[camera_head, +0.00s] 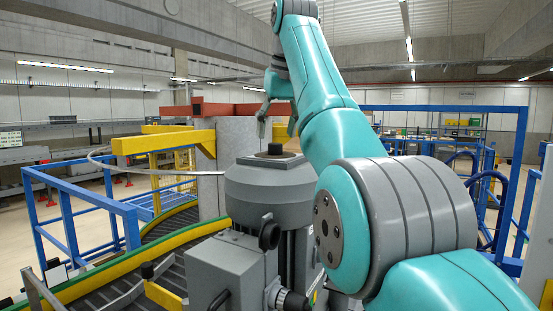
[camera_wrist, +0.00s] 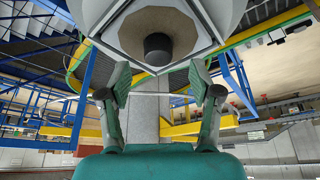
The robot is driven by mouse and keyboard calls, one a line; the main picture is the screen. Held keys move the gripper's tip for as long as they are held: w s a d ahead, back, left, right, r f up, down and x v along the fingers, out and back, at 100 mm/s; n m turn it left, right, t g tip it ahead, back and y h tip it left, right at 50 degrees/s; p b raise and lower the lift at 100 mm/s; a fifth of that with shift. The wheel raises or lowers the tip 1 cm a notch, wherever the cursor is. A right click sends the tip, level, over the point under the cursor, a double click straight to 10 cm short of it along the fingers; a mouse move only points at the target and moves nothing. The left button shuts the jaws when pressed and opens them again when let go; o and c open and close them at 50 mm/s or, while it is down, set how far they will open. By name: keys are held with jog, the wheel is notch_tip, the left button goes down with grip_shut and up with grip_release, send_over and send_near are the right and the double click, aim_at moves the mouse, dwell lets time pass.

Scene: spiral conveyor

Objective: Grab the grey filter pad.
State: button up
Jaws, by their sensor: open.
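In the wrist view the same dark piece (camera_wrist: 158,48) shows at the upper middle, ahead of the fingertips. My gripper (camera_head: 277,129) is a little above the piece in the head view, fingers apart on either side. In the wrist view my gripper (camera_wrist: 160,80) is open with nothing between its fingers. I cannot see it touching the piece.
A grey concrete pillar (camera_head: 208,140) and yellow beam (camera_head: 163,142) stand behind and left. The conveyor's yellow-green rail (camera_head: 108,265) curves at lower left. Blue railings (camera_head: 90,228) stand at left. A grey box (camera_head: 228,268) is in front of the housing.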

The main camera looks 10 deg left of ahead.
aim_at(274, 149)
jog(key=shift+x, duration=1.85)
jog(key=shift+s+d, duration=0.1)
jog(key=shift+d, duration=0.1)
jog(key=shift+c, duration=0.2)
grip_shut()
